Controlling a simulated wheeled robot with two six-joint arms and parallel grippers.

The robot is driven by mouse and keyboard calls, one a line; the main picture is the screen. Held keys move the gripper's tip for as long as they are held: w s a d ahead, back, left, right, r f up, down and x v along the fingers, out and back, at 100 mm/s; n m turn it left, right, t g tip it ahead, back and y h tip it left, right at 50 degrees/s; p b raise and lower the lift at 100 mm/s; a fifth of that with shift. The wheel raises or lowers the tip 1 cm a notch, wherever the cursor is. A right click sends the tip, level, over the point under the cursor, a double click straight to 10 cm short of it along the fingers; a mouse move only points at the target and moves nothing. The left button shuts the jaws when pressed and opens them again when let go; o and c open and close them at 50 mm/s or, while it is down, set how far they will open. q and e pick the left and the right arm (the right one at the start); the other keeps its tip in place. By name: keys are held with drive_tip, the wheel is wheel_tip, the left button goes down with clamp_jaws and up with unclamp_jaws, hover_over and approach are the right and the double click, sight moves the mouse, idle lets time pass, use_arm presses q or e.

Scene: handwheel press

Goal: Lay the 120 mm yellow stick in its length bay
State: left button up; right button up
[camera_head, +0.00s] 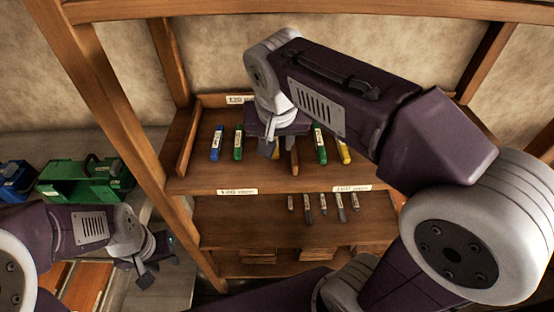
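A yellow stick (343,151) with a white label lies on the upper shelf (215,181), right of my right gripper; its length cannot be read. My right gripper (279,147) reaches down over the middle of this shelf, among the sticks. Its wrist hides part of the row, and I cannot tell whether its fingers hold anything. My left gripper (158,268) is at the lower left, outside the shelf unit, with its fingers apart and nothing seen between them.
A blue stick (216,143), a green stick (238,142), a brown stick-like piece (294,157) and another green stick (319,145) share the upper shelf. The lower shelf (235,220) holds several thin grey sticks. A wooden post (120,120) and green bin (85,180) stand left.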

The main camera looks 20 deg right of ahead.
drive_tip(key=s, duration=0.1)
drive_tip(key=s+a, duration=0.1)
drive_tip(key=shift+s, duration=0.4)
drive_tip(key=b, duration=0.1)
drive_tip(key=s+b, duration=0.1)
drive_tip(key=b, duration=0.1)
drive_tip(key=s+b, duration=0.1)
drive_tip(key=b, duration=0.1)
drive_tip(key=shift+a+f, duration=0.3)
drive_tip(key=shift+f, duration=0.1)
drive_tip(key=shift+s+r+b, duration=0.1)
drive_tip(key=shift+s+b, duration=0.1)
drive_tip(key=shift+b, duration=0.2)
drive_tip(key=shift+s+r, duration=0.1)
drive_tip(key=shift+s, duration=0.05)
drive_tip(key=shift+s+r, duration=0.15)
drive_tip(key=shift+r, duration=0.05)
